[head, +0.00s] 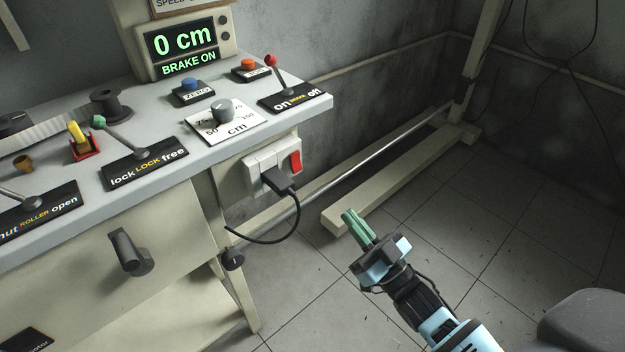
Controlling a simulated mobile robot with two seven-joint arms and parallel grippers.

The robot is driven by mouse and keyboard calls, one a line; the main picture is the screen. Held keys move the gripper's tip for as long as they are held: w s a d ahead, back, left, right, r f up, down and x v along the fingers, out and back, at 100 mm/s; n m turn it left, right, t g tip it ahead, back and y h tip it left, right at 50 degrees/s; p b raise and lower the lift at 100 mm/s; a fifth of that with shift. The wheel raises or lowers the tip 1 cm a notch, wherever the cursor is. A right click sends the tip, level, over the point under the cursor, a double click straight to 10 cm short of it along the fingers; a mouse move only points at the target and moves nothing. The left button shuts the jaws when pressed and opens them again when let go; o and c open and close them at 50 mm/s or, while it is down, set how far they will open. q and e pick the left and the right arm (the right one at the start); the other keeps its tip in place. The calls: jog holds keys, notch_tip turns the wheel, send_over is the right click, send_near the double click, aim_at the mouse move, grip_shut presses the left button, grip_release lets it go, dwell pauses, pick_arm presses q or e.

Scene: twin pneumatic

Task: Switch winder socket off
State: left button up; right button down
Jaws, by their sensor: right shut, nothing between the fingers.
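The winder socket (262,168) is a cream wall-type outlet fixed to the front of the bench, under its right end. A black plug (279,180) sits in it, with a black cable looping down and left. A red rocker switch (295,161) is at the socket's right side; I cannot tell its position for sure. My right gripper (350,217) is shut and empty, with green fingers pointing up and left. It is below and to the right of the socket, apart from it, over the tiled floor. My left gripper is not in view.
The bench top (215,150) carries levers, knobs and buttons, including the brake lever (284,86). A display (183,50) reads 0 cm, BRAKE ON. A black crank handle (131,252) juts from the bench front. Beams and a metal rod run along the floor behind the gripper.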

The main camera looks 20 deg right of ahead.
send_near(301, 166)
notch_tip(301, 166, up, 4)
jog(key=w, duration=0.2)
jog(key=w+a, duration=0.1)
jog(key=w+f+b, duration=0.1)
jog(key=shift+w+a, duration=0.1)
jog(key=shift+a, duration=0.2)
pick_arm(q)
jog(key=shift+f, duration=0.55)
pick_arm(e)
jog(key=shift+w+a+f, duration=0.15)
jog(key=shift+w, duration=0.25)
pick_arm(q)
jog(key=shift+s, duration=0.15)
